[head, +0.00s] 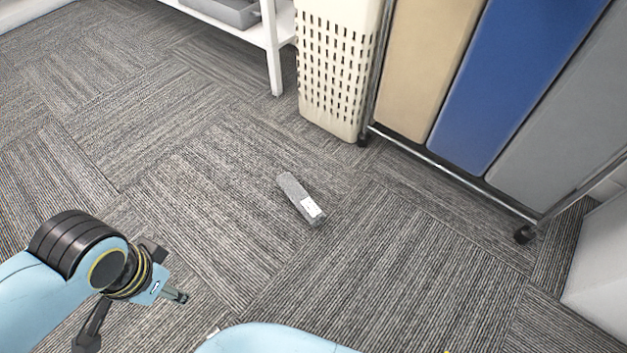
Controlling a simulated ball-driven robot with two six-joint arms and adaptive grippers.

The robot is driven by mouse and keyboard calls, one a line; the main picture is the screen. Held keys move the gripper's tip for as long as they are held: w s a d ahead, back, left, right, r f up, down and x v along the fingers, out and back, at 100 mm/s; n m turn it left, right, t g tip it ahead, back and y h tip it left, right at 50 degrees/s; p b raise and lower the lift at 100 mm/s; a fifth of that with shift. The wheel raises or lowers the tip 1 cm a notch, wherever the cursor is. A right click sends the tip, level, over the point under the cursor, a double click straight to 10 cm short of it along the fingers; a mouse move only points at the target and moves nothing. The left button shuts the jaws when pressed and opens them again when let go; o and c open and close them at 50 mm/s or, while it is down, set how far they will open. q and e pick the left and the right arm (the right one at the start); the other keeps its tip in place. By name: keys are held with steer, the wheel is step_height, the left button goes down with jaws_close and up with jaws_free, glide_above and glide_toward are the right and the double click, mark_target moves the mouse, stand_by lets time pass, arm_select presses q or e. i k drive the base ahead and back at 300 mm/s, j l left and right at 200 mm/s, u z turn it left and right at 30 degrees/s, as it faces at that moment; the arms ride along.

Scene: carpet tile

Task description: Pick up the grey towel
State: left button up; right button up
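The grey towel (297,196) lies on the carpet near the middle of the head view. It is a small, narrow, folded or rolled bundle with a white label on its near end. My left gripper (122,296) is at the lower left, well apart from the towel and to its left. Its dark fingers show spread on either side of the wrist, so it looks open, and I see nothing held; the wrist partly hides it. My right gripper is not in view.
A cream slotted basket (339,75) stands behind the towel. A wheeled rack (440,168) with beige, blue and grey bags is at the right. A white shelf (272,50) with a grey bin (225,11) is at the back. The carpet around the towel is clear.

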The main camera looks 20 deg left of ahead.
mark_target(308, 209)
steer(key=i+j+u, duration=0.2)
steer(key=u, duration=0.15)
steer(key=i+j+u, duration=0.15)
steer(key=u, duration=0.25)
steer(key=i+u, duration=0.35)
